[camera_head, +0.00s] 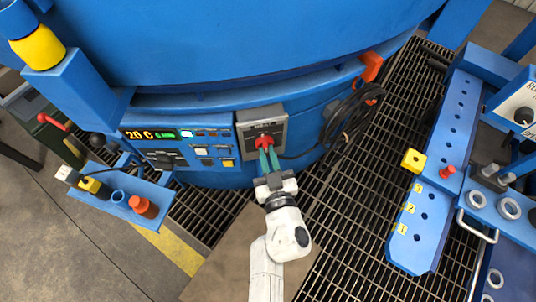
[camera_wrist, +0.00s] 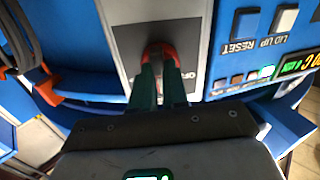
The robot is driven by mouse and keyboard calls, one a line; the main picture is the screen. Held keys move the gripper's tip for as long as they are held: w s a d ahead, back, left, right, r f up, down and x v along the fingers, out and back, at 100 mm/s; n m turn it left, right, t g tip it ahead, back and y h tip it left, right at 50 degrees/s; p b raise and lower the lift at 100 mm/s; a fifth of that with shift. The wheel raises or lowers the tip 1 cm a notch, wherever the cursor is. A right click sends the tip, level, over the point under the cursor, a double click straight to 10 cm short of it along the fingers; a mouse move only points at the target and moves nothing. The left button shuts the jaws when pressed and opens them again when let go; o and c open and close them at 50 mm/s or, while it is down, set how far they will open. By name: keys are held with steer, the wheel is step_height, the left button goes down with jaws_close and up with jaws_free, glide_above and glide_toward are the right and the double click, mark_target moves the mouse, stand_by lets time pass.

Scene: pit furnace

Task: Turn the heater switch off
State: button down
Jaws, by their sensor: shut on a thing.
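The heater switch (camera_head: 264,141) is a red knob on a grey plate (camera_head: 278,120) at the front of the blue furnace (camera_head: 200,172). My gripper (camera_head: 266,150) reaches up to it with green fingers and is shut on the red knob. In the wrist view the knob (camera_wrist: 158,50) shows between and around the tips of my gripper (camera_wrist: 160,68). Part of the lettering "OFF" shows on the plate, right of the knob in that view. The fingers hide much of the knob, so its exact setting cannot be told.
Left of the switch is a control panel (camera_head: 185,150) with a display reading "20 C" and several buttons. A black cable coil (camera_head: 350,115) hangs to the right. A small blue shelf (camera_head: 118,197) juts out at left. A blue bench (camera_head: 432,205) stands at right, over grating.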

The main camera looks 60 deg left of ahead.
steer(key=n, duration=0.4)
steer(key=shift+n, duration=0.4)
steer(key=shift+n+b, duration=0.55)
steer(key=shift+n, duration=1.55)
steer(key=c, duration=1.1)
jaws_free()
steer(key=shift+c, duration=0.2)
steer(key=p+v, duration=0.3)
steer(key=v, duration=0.7)
steer(key=shift+d, duration=0.4)
